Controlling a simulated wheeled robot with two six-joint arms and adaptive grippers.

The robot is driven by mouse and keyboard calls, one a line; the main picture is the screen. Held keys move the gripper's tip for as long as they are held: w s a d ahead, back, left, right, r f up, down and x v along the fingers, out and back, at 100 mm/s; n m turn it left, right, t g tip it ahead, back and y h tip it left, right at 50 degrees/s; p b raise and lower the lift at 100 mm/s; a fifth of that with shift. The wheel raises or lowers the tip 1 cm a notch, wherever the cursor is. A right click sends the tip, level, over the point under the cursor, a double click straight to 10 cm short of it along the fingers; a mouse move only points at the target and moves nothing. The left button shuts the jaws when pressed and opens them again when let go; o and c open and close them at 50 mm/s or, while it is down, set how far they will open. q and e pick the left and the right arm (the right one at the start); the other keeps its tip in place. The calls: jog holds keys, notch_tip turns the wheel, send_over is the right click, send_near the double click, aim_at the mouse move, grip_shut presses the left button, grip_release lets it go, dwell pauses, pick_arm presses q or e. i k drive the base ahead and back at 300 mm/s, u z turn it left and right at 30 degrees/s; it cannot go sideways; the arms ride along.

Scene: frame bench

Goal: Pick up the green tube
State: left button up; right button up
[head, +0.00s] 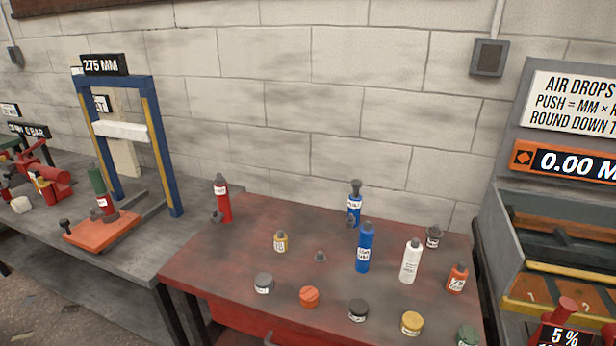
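A green tube-like cylinder (97,180) stands upright on the grey bench at the left, below the blue frame. A red section with a white label shows directly below the green; I cannot tell whether it is part of the same thing. It stands at an orange plate (100,232). Neither of my grippers is in view.
The blue press frame (169,160) with a white crossbar stands behind the cylinder. The red table (235,262) holds a red bottle (223,203), blue bottles (365,248), a white bottle (410,262), an orange bottle (457,279) and several small jars. A green jar (468,337) sits at its front edge.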

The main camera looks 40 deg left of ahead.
aim_at(96, 178)
jog(key=u, duration=2.9)
jog(key=i, duration=0.7)
jog(key=u, duration=0.4)
